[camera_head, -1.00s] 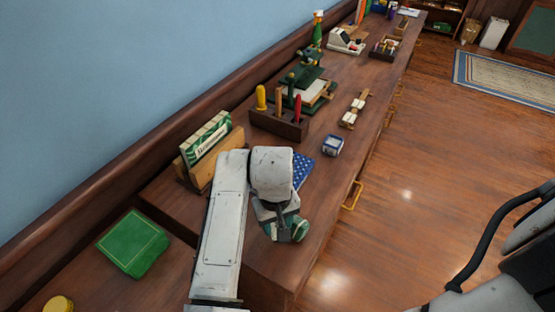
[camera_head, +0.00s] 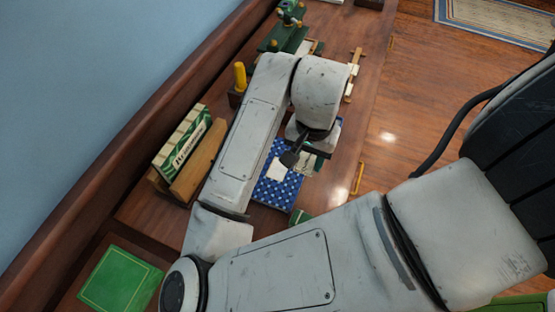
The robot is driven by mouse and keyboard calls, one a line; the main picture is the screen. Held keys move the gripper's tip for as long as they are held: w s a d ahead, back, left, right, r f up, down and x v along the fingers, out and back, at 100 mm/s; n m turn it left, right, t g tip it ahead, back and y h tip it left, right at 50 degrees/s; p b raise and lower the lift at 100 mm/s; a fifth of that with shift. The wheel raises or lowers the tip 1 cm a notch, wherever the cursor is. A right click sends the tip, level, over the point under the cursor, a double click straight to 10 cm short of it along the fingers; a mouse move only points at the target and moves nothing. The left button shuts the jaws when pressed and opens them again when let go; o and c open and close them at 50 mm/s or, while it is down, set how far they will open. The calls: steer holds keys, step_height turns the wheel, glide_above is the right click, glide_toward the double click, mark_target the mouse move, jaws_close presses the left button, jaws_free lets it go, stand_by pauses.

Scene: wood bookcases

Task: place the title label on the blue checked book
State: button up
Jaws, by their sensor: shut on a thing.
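The blue checked book (camera_head: 279,192) lies on the wooden counter, partly hidden under my arm. A small pale title label (camera_head: 277,169) shows over the upper part of the book, at the dark tip of my gripper (camera_head: 290,159). My gripper points down over the book and is shut on the label. I cannot tell whether the label touches the cover or is held just above it. The wrist hides the far part of the book.
A green and white box (camera_head: 182,142) in a wooden holder stands left of my arm. A green book (camera_head: 121,278) lies lower left. A small green object (camera_head: 300,217) sits by the book's near edge. A yellow-handled tool (camera_head: 240,76) and a green press (camera_head: 285,35) stand farther back.

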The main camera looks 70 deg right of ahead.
glide_above(279, 169)
steer(key=s, duration=0.1)
steer(key=f, duration=0.5)
steer(key=shift+a+f+p, duration=0.2)
steer(key=shift+f+p, duration=0.15)
steer(key=shift+f, duration=0.05)
steer(key=shift+w+d+f, duration=0.1)
steer(key=shift+w+f, duration=0.4)
steer(key=shift+f, duration=0.15)
step_height(279, 169, down, 3)
steer(key=shift+f, duration=0.1)
